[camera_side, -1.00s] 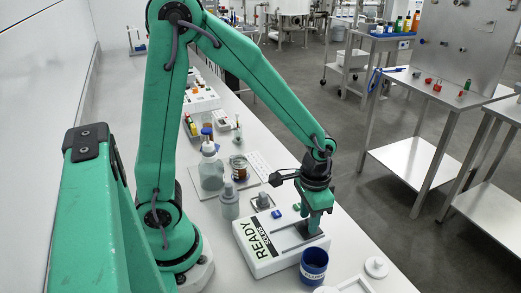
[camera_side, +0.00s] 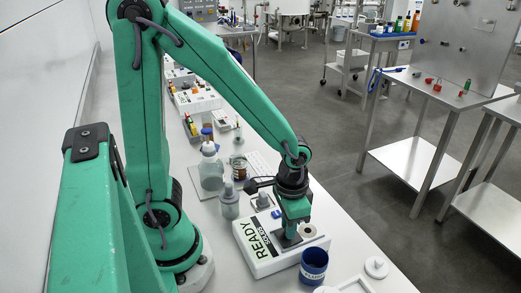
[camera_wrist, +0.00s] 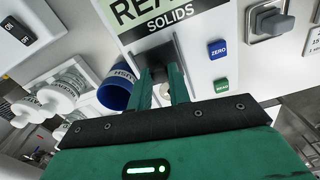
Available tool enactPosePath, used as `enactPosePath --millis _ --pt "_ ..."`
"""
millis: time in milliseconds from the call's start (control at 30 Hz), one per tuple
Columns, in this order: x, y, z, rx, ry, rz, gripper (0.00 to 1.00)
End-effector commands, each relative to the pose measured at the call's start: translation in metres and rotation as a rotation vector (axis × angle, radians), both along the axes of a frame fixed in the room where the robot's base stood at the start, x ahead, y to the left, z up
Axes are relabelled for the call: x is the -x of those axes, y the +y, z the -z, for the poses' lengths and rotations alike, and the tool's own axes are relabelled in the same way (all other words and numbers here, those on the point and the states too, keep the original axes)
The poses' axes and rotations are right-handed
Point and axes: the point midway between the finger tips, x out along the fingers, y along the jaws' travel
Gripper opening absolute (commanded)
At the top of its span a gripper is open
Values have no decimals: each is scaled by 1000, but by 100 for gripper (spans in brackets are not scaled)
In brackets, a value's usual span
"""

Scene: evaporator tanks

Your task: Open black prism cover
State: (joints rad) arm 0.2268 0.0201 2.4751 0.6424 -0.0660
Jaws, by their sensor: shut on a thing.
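The white meter (camera_side: 262,262) with a READY / SOLIDS display stands on the bench; its display also shows in the wrist view (camera_wrist: 160,18). My gripper (camera_side: 290,232) points down at its top and is shut on the black prism cover (camera_side: 285,241). In the wrist view the green fingers (camera_wrist: 160,72) reach the dark cover (camera_wrist: 153,50) just below the display. A round pale prism spot (camera_side: 308,230) is exposed to the right of the cover in the side view. It partly shows between the fingers in the wrist view. The fingers hide part of the cover.
A blue cup (camera_side: 313,265) stands close beside the meter. Blue ZERO (camera_wrist: 217,49) and green READ (camera_wrist: 221,85) buttons are near the fingers. A grey bottle (camera_side: 229,203) stands behind the meter. A white round lid (camera_side: 376,267) lies at the right.

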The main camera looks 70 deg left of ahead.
Motion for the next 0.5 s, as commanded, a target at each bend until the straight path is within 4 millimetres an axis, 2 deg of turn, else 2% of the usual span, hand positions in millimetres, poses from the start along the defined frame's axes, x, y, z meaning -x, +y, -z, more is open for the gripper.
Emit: enactPosePath --millis 267,300,400,500 --pt "1 3 -1 0 3 -10 0" --pt "1 3 -1 0 3 -10 27" --pt "1 2 -1 0 2 -8 41" --pt "0 2 0 0 2 -7 41"
